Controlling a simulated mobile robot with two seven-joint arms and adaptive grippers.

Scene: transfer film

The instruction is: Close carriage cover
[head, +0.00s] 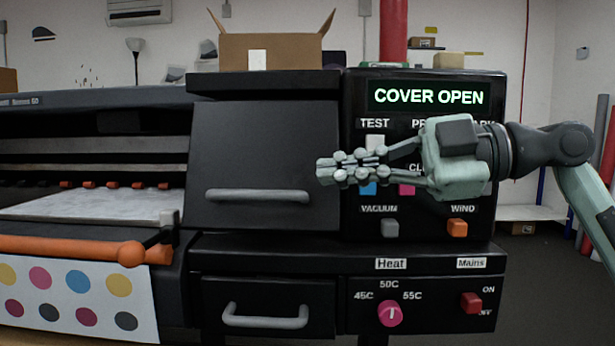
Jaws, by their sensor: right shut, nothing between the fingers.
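The printer's lit display (428,96) reads "COVER OPEN". Left of the control panel is a black cover panel (262,140) with a grey horizontal handle (258,195) near its lower edge; it appears to slope out at the bottom. I cannot tell for sure how far open it stands. My right gripper (345,168) comes in from the right, in front of the control panel, fingers together and pointing left. Its tips are just right of the handle's right end and a little above it, with nothing between them. It hides some panel buttons. My left gripper is out of view.
Below are a drawer with a grey handle (265,317), a pink heat knob (390,313) and a red mains switch (471,302). An orange bar (75,248) crosses the lower left above a printed sheet (80,295). An open cardboard box (285,52) sits on top.

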